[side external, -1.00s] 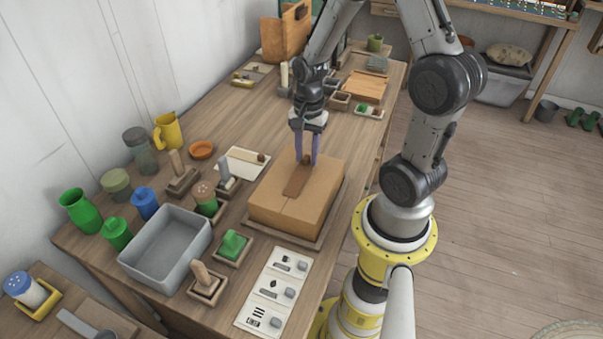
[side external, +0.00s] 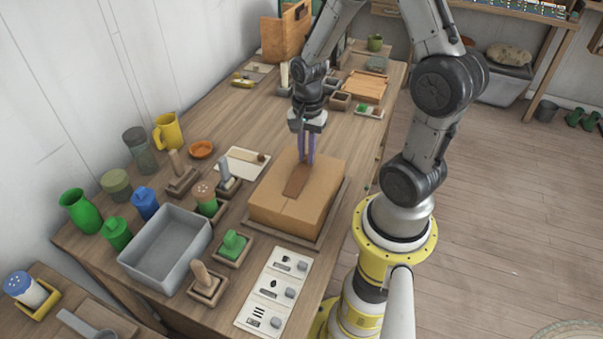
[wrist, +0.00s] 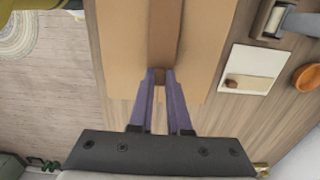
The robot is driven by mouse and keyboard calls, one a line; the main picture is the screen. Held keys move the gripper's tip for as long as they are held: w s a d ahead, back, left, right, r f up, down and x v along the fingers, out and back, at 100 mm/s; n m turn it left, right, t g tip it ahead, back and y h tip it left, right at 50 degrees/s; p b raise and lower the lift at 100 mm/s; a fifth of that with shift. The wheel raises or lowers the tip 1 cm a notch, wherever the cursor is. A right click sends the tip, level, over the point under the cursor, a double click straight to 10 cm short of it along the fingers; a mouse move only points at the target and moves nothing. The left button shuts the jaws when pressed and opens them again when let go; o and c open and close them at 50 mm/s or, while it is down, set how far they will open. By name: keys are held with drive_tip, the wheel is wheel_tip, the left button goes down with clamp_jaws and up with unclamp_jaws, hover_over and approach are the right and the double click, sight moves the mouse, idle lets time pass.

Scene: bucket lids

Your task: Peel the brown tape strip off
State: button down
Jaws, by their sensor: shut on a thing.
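A brown tape strip (side external: 296,181) lies along the middle of the top of a tan cardboard box (side external: 270,197). In the wrist view the strip (wrist: 162,30) runs over the box top to the box's edge, between my fingertips. My gripper (side external: 307,162) points down at the far end of the strip, with its purple fingers on either side of it. In the wrist view my gripper (wrist: 160,76) is shut on the strip's end. The rest of the strip looks flat on the box. The exact contact at the fingertips is partly hidden.
The box stands in a shallow wooden tray (side external: 292,238). Left of it are a grey bin (side external: 165,248), a white board (side external: 242,163) and several stamps and jars. A panel with knobs (side external: 273,290) lies in front.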

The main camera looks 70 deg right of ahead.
drive_tip(key=shift+a+r+h, duration=0.35)
drive_tip(key=shift+r+h, duration=0.25)
drive_tip(key=shift+h, duration=0.1)
idle(0.6)
drive_tip(key=c, duration=1.5)
unclamp_jaws()
clamp_jaws()
drive_tip(key=shift+r, duration=0.1)
drive_tip(key=shift+a+r, duration=0.2)
drive_tip(key=shift+r, duration=2.15)
